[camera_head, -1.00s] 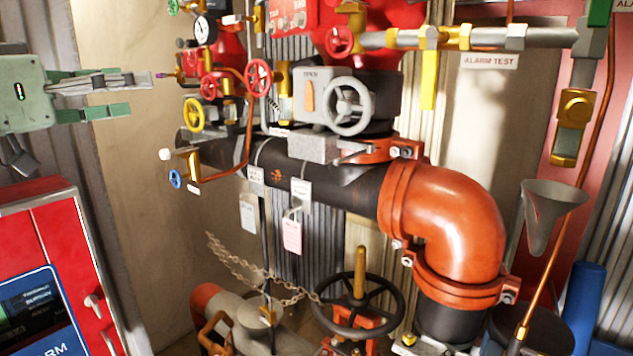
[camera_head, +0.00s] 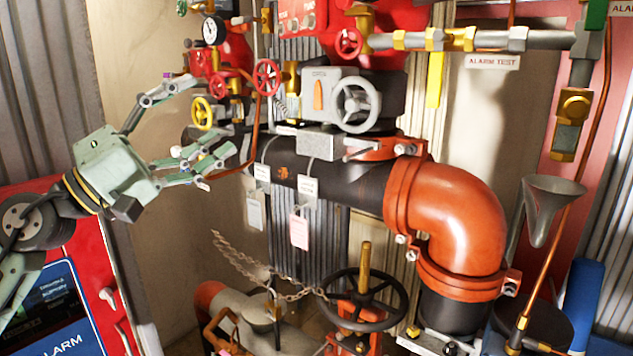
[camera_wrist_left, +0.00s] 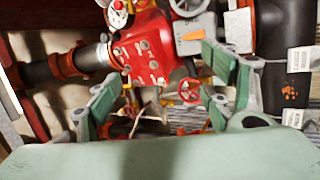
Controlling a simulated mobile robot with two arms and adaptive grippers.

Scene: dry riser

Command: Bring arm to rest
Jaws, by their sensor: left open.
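My left gripper (camera_head: 205,125) is green and grey and comes in from the left in the head view. Its fingers are spread wide apart with nothing between them. They point right, toward the valve and gauge cluster, and overlap its left edge in the picture; I cannot tell whether they touch anything. In the left wrist view the open fingers (camera_wrist_left: 165,95) show at both sides, with red and silver fittings beyond them. My right gripper is in neither view.
A yellow handwheel (camera_head: 202,112), a red handwheel (camera_head: 267,77) and a gauge (camera_head: 213,30) are close to the fingers. A black pipe (camera_head: 335,184) runs to an orange elbow (camera_head: 455,215). A red alarm cabinet (camera_head: 95,265) stands at lower left. Bare wall (camera_head: 180,260) lies below the gripper.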

